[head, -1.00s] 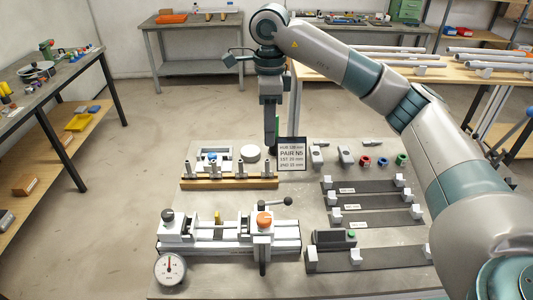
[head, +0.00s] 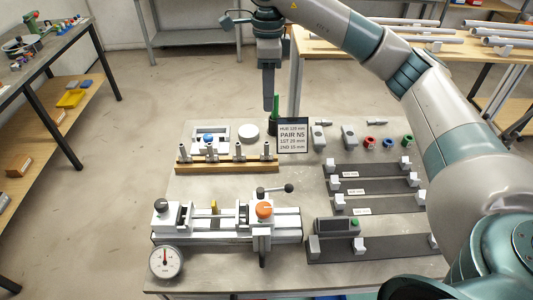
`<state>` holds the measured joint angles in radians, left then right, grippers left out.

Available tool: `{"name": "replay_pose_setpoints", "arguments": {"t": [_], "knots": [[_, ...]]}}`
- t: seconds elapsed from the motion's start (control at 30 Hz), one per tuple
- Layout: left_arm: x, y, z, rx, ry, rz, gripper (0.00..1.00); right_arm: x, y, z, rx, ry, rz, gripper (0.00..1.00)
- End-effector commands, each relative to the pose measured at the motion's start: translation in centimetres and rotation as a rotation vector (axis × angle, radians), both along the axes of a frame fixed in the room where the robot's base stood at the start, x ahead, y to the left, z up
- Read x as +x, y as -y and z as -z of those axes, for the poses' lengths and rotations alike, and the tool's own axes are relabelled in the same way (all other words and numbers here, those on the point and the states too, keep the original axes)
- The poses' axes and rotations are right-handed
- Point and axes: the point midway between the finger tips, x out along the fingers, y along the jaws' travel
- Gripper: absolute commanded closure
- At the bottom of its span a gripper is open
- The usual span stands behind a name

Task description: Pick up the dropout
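Two small grey metal pieces with pale blocks, (head: 320,138) and (head: 348,138), lie at the back of the grey bench, right of the sign card; one of them may be the dropout, but I cannot tell for sure. A small metal part (head: 377,123) lies behind them. My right gripper (head: 269,104) points down at the bench's back edge, left of these pieces and apart from them. Its fingers look edge-on, so I cannot tell if they are open; no held part shows. My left gripper is out of view.
The sign card (head: 293,136) stands close to the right gripper, beside a dark cup (head: 273,126). A wooden peg rack (head: 227,165), a clamp jig (head: 228,222) and a dial gauge (head: 166,262) fill the left. Coloured rings (head: 388,143) and dark rails (head: 372,171) lie right.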

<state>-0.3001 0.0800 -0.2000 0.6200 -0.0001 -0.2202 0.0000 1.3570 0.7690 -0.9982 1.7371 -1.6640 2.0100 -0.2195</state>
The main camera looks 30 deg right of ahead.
Motion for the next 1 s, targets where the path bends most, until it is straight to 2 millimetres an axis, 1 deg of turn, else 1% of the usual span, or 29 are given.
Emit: {"name": "replay_pose_setpoints", "arguments": {"t": [0.17,0.47,0.6,0.8,0.9,1.0], "knots": [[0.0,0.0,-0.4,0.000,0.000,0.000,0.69,-0.1,-0.1,1.5,0.000,-0.003,-0.002,0.66],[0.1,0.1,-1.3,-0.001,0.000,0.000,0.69,-0.1,-0.1,5.0,0.001,-0.005,0.000,0.66],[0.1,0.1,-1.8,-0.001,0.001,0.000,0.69,-0.1,-0.1,6.9,0.002,-0.006,-0.001,0.66],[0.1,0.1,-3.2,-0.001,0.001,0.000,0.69,-0.1,-0.1,9.9,0.001,-0.004,0.000,0.66],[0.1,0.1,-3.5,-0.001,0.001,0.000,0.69,-0.1,-0.1,11.0,0.002,-0.004,0.000,0.66],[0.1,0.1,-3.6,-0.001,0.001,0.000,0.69,0.0,0.0,11.6,0.000,-0.001,-0.001,0.66]]}}
